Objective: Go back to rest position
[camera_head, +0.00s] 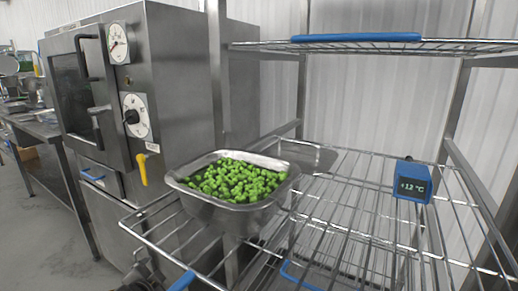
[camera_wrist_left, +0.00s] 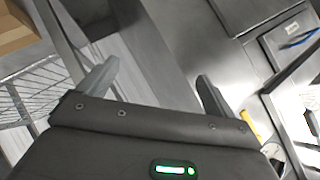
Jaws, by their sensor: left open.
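My left gripper (camera_wrist_left: 158,72) shows in the left wrist view with its two fingers spread wide apart and nothing between them. In the head view only a dark part, seemingly of my left arm, shows at the bottom left edge, below the tray. A metal tray (camera_head: 215,208) full of green vegetable pieces (camera_head: 233,180) sits on the wire shelf (camera_head: 340,205), at its left end near the oven. No gripper touches the tray. My right gripper is in neither view.
A steel oven (camera_head: 180,80) with dials and a yellow handle (camera_head: 142,170) stands left of the rack. A blue thermometer display (camera_head: 412,182) reading about +12 °C is on the shelf's right. An upper wire shelf (camera_head: 400,46) hangs above. The shelf's middle is mostly bare.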

